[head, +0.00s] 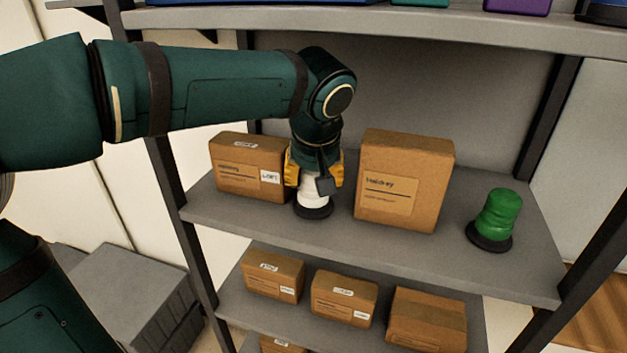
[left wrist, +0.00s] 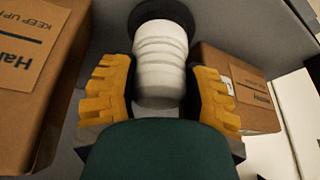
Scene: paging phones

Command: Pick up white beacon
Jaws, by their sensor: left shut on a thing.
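The white beacon (head: 311,192) stands upright on its black base on the middle shelf, between two cardboard boxes. My left gripper (head: 314,180) reaches down from above, its yellow fingers on either side of the white body. In the left wrist view the white beacon (left wrist: 160,62) sits between the yellow fingertips of the left gripper (left wrist: 160,85), which is shut on it. The base appears to be on or very close to the shelf. My right gripper is in neither view.
A smaller box (head: 247,165) stands left of the beacon and a taller box (head: 404,180) to its right. A green beacon (head: 498,215) stands farther right on the same shelf (head: 440,255). An upper shelf (head: 400,27) runs above; boxes fill the lower shelf.

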